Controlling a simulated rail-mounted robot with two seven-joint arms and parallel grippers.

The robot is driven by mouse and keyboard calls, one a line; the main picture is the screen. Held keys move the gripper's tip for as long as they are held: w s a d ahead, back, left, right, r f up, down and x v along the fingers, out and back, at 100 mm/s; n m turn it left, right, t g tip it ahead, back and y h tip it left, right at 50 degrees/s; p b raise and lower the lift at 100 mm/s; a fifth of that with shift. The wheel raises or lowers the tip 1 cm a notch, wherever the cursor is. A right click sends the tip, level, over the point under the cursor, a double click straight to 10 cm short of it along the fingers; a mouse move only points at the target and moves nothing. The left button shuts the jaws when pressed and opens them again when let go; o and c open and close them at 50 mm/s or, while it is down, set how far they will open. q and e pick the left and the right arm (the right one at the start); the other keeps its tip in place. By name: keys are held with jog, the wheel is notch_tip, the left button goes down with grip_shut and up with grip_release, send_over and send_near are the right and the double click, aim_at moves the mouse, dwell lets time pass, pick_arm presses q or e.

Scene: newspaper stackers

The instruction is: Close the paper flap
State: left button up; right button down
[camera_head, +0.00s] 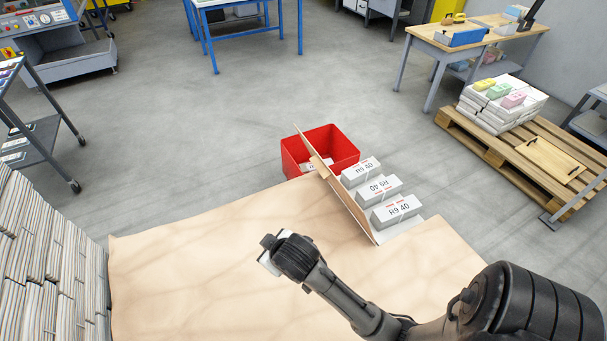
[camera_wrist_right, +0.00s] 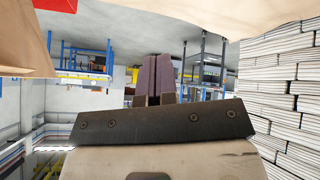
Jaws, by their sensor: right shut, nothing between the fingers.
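The paper flap (camera_head: 347,203) is a thin brown sheet standing up at a tilt, along the left side of a row of white "R9 40" boxes (camera_head: 397,210). The boxes stand on a pale sheet, with their tops uncovered. My right gripper (camera_head: 270,256) is left of the flap and nearer to me, apart from it, above the brown-topped table (camera_head: 200,250). Its fingers (camera_wrist_right: 160,78) are together and empty in the right wrist view. A brown surface at the upper left of that view may be the flap. My left gripper is not in view.
A red bin (camera_head: 335,141) stands just beyond the far end of the flap. Tall newspaper stacks (camera_head: 40,260) line the left side and show in the right wrist view (camera_wrist_right: 280,85). A loaded pallet (camera_head: 545,190) is at the right. The table left of the flap is clear.

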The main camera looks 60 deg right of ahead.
jog(key=w+d+f+m+g+h+b, duration=0.35)
jog(key=w+d+g+h+b, duration=0.25)
jog(key=d+g+h, duration=0.25)
jog(key=w+d+f+m+g+h+b, duration=0.2)
jog(key=w+d+f+g+h+b, duration=0.2)
jog(key=w+d+g+h+b, duration=0.45)
pick_arm(q)
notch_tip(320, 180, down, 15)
jog(key=p, duration=0.1)
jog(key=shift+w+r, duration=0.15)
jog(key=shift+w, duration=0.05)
pick_arm(e)
jog(key=s+d+r+g, duration=0.1)
jog(key=s+d+r, duration=0.1)
jog(key=s+d, duration=0.2)
jog(key=s+d+r+g, duration=0.1)
jog(key=s+d+r, duration=0.2)
jog(key=d, duration=0.4)
jog(key=shift+s+r, duration=0.35)
jog(key=shift+s, duration=0.25)
